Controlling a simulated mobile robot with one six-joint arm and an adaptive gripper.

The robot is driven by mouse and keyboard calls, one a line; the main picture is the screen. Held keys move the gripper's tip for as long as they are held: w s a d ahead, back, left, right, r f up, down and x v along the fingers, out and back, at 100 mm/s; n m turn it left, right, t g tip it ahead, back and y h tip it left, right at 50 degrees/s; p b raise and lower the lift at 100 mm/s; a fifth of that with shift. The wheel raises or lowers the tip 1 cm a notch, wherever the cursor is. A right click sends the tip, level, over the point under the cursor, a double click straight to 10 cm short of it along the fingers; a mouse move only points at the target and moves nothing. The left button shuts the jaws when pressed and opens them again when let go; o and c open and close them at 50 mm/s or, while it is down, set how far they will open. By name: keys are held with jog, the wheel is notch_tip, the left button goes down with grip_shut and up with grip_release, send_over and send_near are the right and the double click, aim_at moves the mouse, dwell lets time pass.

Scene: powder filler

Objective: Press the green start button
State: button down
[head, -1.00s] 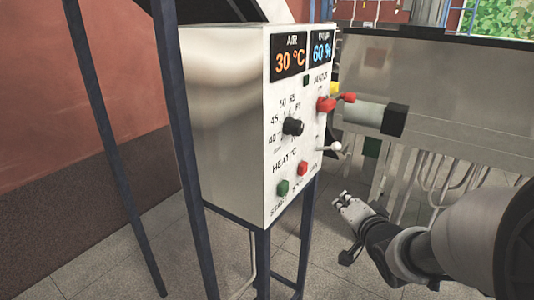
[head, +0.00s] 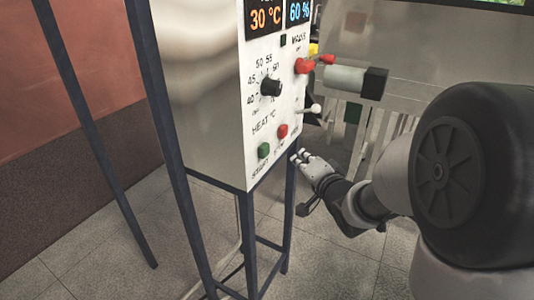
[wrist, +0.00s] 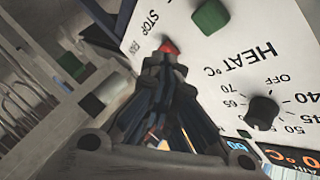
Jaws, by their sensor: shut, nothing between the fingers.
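The green start button (head: 264,151) is at the bottom of the white control panel, left of and a little below the red stop button (head: 283,131). In the wrist view, turned over, the green button (wrist: 210,17) is at the top, and the red button (wrist: 170,46) shows just past my fingertips. My gripper (head: 301,155) is shut and empty, at the lower right edge of the panel, right of the green button. In the wrist view my gripper (wrist: 167,62) overlaps the panel near the red button; I cannot tell whether it touches.
Above the buttons are a black heat knob (head: 270,86), a red valve handle (head: 304,65) and a white-tipped lever (head: 315,109) sticking out. Blue legs (head: 247,245) carry the cabinet. A grey cylinder with a black end (head: 374,83) juts out at the right. Open floor lies below.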

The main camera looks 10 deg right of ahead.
jog(key=shift+w+a+b, duration=0.15)
jog(key=shift+w+a, duration=0.4)
jog(key=shift+a, duration=0.25)
jog(key=shift+w+a+b, duration=0.2)
jog(key=shift+w+a, duration=0.4)
jog(key=shift+a, duration=0.2)
jog(key=shift+w+a+b, duration=0.15)
jog(key=shift+w+a, duration=0.4)
jog(key=shift+a, duration=0.25)
jog(key=shift+w+a, duration=0.1)
jog(key=shift+w+a, duration=0.15)
jog(key=shift+a, duration=0.05)
jog(key=shift+w+a+b, duration=0.3)
jog(key=shift+a+b, duration=0.05)
jog(key=shift+a, duration=0.1)
dwell(0.7)
jog(key=shift+d, duration=0.1)
jog(key=shift+s+d, duration=0.55)
jog(key=shift+d, duration=0.1)
jog(key=shift+s+d+p, duration=0.25)
jog(key=shift+s+d, duration=0.5)
jog(key=shift+d, duration=0.3)
jog(key=shift+s+d+p, duration=0.25)
jog(key=shift+s+d, duration=0.5)
jog(key=shift+d, duration=0.25)
